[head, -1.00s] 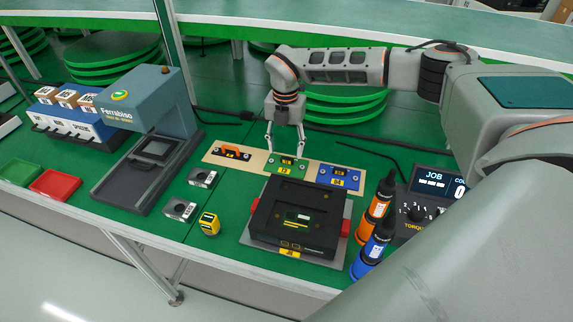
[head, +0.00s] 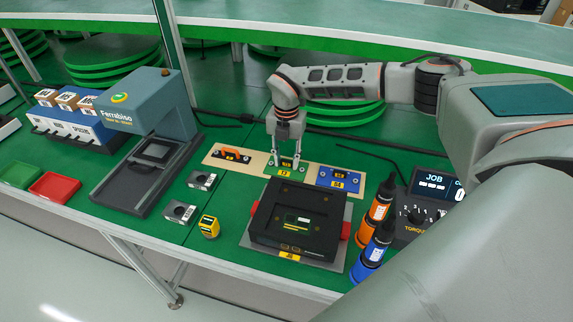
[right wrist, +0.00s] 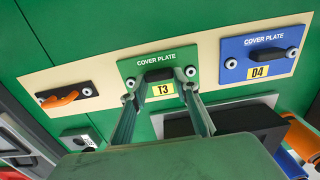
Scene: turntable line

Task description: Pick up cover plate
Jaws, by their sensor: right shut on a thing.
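A green cover plate marked T3 (right wrist: 150,68) is in the middle of a beige strip; it also shows in the head view (head: 286,174). It has a black raised grip at its centre and a bolt on each side. My right gripper (right wrist: 157,92) is over this plate, its two fingers on either side of the T3 label, shut on the plate. Whether the plate is off the strip, I cannot tell. My left gripper is not in view.
A black housing in a fixture (head: 297,222) stands just in front. Orange (head: 376,208) and blue (head: 369,249) drivers and a torque controller (head: 430,208) are at the right. A Ferrabino press (head: 150,120) stands left. Two grey blocks and a yellow device (head: 209,227) lie between.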

